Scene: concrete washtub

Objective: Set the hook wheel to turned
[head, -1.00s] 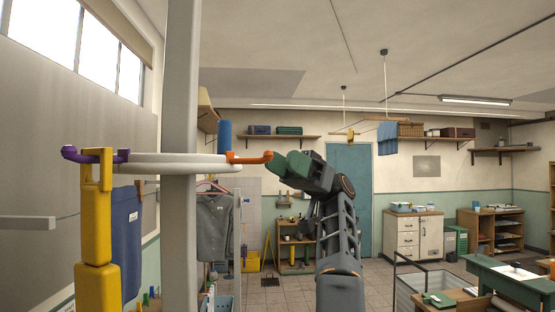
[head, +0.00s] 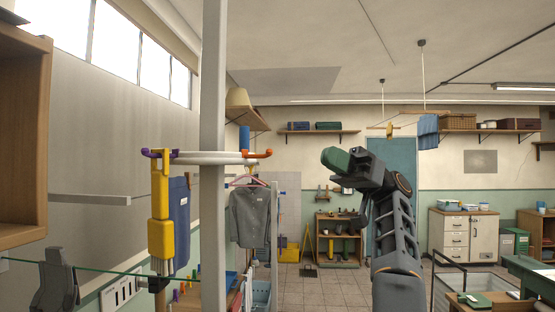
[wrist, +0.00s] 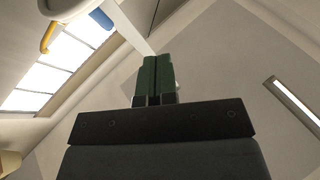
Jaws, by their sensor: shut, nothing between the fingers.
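The hook wheel (head: 215,158) is a flat white disc at a grey post, seen nearly edge-on in the head view. It has a purple hook (head: 150,154) at its left and an orange hook (head: 258,154) at its right. In the wrist view the shut fingers (wrist: 155,75) point up, with part of the white wheel (wrist: 62,6) at the top left.
A grey shirt (head: 250,215) hangs below the wheel's right side and a blue cloth (head: 180,220) behind the yellow piece. A wooden cabinet (head: 22,130) and a glass edge are close at left. Floor at centre is clear.

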